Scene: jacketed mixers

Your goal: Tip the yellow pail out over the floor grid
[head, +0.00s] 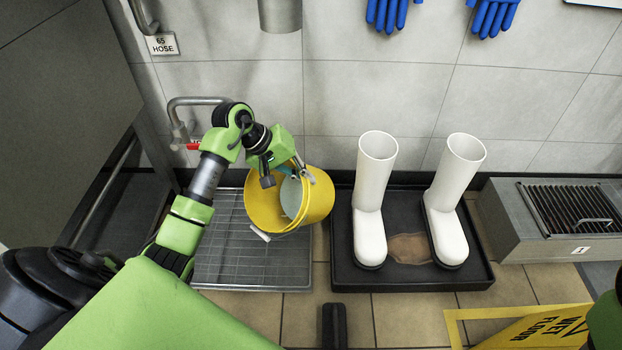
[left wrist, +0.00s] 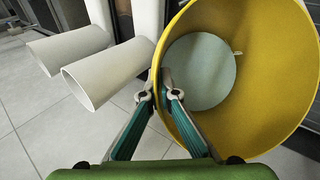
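The yellow pail (head: 262,208) hangs over the right part of the metal floor grid (head: 225,268) in the head view and looks tilted. A grey-green round surface (head: 291,197) shows inside it; I cannot tell whether it is liquid. My left gripper (head: 306,174) is at the pail's rim. In the left wrist view, its two fingers (left wrist: 160,96) straddle the rim of the pail (left wrist: 262,125), one inside and one outside, and look closed on it. A white grip (head: 260,233) shows by the pail's lower side. My right gripper is out of view.
White boots (head: 371,190) stand in a black tray (head: 400,280) right of the grid. A tap (head: 190,120) with a red lever is on the wall behind. A yellow wet-floor sign (head: 535,330) is at lower right, a grated metal unit (head: 515,235) at far right.

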